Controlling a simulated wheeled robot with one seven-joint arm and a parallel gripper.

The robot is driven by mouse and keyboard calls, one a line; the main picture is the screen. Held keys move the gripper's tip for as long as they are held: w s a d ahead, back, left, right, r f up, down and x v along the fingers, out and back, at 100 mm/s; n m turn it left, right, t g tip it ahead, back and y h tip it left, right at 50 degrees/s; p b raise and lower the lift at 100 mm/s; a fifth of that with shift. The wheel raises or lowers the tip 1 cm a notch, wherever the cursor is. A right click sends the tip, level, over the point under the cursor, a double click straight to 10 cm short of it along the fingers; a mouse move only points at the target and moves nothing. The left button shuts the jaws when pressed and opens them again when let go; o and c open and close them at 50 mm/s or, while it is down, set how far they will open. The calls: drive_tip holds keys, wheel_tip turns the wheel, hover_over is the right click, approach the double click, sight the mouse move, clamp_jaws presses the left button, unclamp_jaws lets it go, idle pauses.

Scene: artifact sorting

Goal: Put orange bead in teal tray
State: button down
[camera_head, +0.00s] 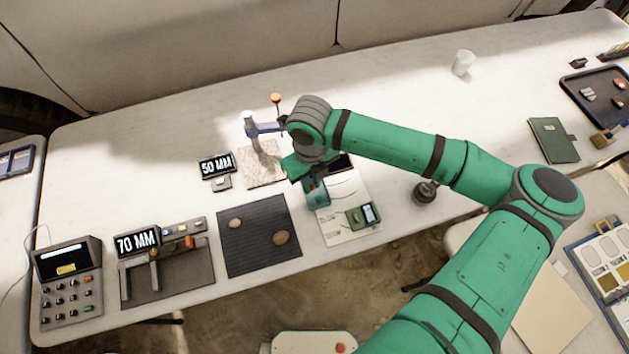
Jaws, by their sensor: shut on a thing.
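My gripper (310,182) is at the end of the green arm, pointing down over the middle of the table. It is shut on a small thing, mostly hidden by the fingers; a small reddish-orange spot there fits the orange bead. A small teal tray (318,200) lies directly under the gripper, on the upper left of a white printed sheet. The gripper covers part of the tray, and I cannot tell how high the fingertips are above it.
A dark ribbed mat (258,255) with two brownish stones lies left of the sheet (345,235). A green scale-like device (363,215) sits on the sheet. A blue-grey stand with an orange knob (276,98) rises behind the gripper. Gauges with 50 MM (216,166) and 70 MM (137,242) displays stand left.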

drive_tip(key=w+f, duration=0.2)
drive_tip(key=f, duration=0.1)
drive_tip(key=w+f, duration=0.2)
drive_tip(key=shift+d, duration=0.4)
drive_tip(key=shift+f, duration=1.65)
drive_tip(key=c, duration=2.1)
unclamp_jaws()
drive_tip(key=shift+f, duration=0.15)
drive_tip(key=shift+o, duration=0.6)
